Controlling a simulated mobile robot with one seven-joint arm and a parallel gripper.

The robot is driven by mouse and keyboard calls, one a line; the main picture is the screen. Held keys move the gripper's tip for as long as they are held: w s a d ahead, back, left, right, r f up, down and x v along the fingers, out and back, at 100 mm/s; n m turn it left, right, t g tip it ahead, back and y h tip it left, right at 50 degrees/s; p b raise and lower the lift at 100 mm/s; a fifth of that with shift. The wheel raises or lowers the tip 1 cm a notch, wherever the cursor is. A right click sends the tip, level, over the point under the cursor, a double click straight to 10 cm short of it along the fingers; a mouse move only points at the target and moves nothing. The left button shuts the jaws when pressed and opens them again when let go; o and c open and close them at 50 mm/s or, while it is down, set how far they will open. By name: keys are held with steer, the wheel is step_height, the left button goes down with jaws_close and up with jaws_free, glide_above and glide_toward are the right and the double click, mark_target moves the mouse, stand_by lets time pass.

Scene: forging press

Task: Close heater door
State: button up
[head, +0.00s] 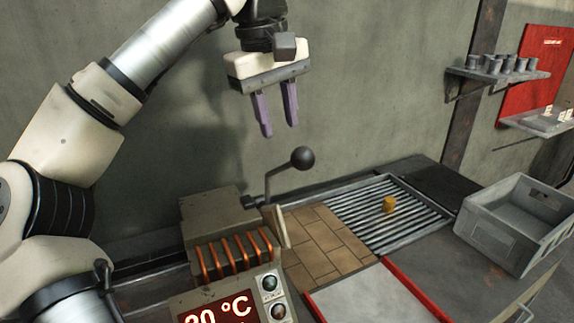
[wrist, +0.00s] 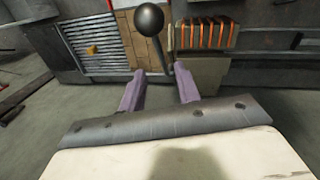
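The heater (head: 215,225) is a grey-brown box with orange coils and a red "20 °C" display (head: 216,312). It also shows in the wrist view (wrist: 203,72). A lever (head: 282,183) with a black ball knob (head: 302,157) rises at the heater's right side, above a narrow tan plate (head: 283,228) that looks like the door. How far the door is open is hard to tell. In the wrist view the knob (wrist: 149,19) is beyond the fingertips. My gripper (head: 279,130) hangs above the lever with its two purple fingers apart, empty and not touching the knob.
A brick surface (head: 322,243) and a slatted rack (head: 375,222) with a small yellow-orange piece (head: 389,204) lie right of the heater. A grey crate (head: 510,235) stands at the right. A red-edged tray (head: 365,300) is in front. Wall shelves (head: 500,78) hold several grey cups.

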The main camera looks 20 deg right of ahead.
mark_target(287, 164)
steer(key=f, duration=0.3)
steer(key=d+f, duration=0.1)
steer(key=f, duration=0.5)
steer(key=shift+w+d+f+p, duration=0.25)
steer(key=shift+d+p, duration=0.1)
steer(key=shift+d, duration=0.05)
jaws_close()
